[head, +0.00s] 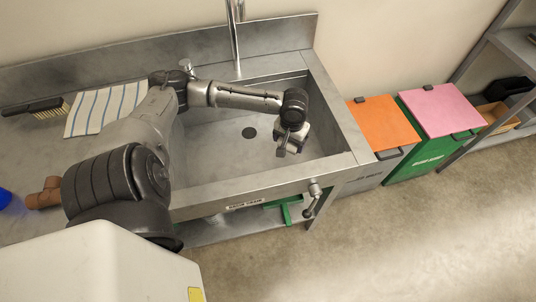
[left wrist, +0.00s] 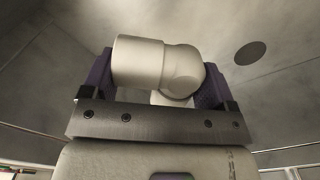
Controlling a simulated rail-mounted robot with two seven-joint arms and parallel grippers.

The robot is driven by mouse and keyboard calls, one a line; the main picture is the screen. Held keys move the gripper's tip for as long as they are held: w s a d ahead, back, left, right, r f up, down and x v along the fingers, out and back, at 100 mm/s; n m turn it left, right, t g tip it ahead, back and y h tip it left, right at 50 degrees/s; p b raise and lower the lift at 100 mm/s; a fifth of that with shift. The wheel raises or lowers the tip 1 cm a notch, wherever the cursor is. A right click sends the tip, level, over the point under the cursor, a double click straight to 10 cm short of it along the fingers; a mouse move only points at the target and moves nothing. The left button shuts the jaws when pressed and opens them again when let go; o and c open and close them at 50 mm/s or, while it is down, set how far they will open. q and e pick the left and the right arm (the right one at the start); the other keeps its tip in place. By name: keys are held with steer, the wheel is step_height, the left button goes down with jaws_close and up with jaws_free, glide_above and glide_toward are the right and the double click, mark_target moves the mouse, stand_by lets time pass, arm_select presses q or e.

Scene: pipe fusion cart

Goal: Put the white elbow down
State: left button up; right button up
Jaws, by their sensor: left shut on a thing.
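My left gripper (head: 291,143) hangs over the right part of the steel sink basin (head: 215,155). In the left wrist view its two dark purple finger pads (left wrist: 209,88) stand on either side of the white elbow (left wrist: 150,62), and the gripper is shut on it. The elbow's wide cylindrical end points left and its rounded bend is at the right; its lower part is partly hidden behind the gripper body. In the head view the elbow is small and mostly mixed up with the gripper. My right gripper is not in view.
The basin is otherwise empty, with a dark drain (head: 249,132) and a tall faucet (head: 235,40) behind. A striped towel (head: 105,108), a brush (head: 50,108) and a brown elbow (head: 43,195) lie on the left counter. Bins with orange (head: 382,122) and pink (head: 441,109) lids stand right.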

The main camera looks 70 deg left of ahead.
arm_select(q)
steer(key=b, duration=0.2)
glide_above(287, 160)
step_height(287, 160, down, 5)
step_height(287, 160, down, 4)
steer(key=shift+f+b, duration=0.25)
steer(key=shift+b, duration=0.8)
steer(key=shift+r, duration=0.1)
steer(key=o, duration=0.8)
